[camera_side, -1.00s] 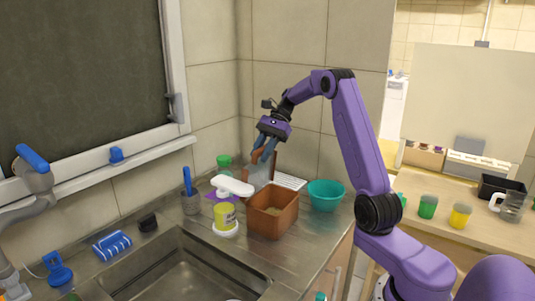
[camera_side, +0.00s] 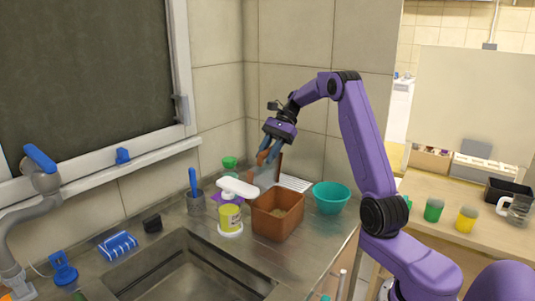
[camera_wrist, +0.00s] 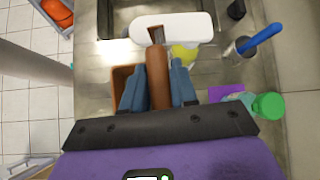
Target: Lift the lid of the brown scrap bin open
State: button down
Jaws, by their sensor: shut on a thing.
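The brown scrap bin (camera_side: 277,224) stands on the steel counter, right of the sink, with its top open. Its lid (camera_side: 263,177) is raised steeply at the bin's back, with a greyish face and brown edges. My gripper (camera_side: 266,153) is above the back of the bin, with its blue fingers shut on a brown part of the lid. In the wrist view, my gripper (camera_wrist: 158,90) has one finger on each side of the brown lid part (camera_wrist: 157,72). The bin (camera_wrist: 121,76) shows partly behind the left finger there.
A yellow container with a white top (camera_side: 230,217) stands close left of the bin. A teal bowl (camera_side: 331,198) is close on its right. A grey cup with a blue-handled tool (camera_side: 195,201) and a green-topped container (camera_side: 230,164) stand behind left. The sink (camera_side: 190,272) is in front.

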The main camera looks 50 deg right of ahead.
jog(key=shift+w+a, duration=0.1)
jog(key=shift+a, duration=0.25)
jog(key=c, duration=1)
grip_release()
jog(key=shift+o, duration=0.2)
jog(key=shift+d, duration=0.15)
jog(key=shift+d+r, duration=0.35)
jog(key=shift+d, duration=0.1)
jog(key=v, duration=1)
jog(key=shift+d+r, duration=0.25)
jog(key=shift+r, duration=0.1)
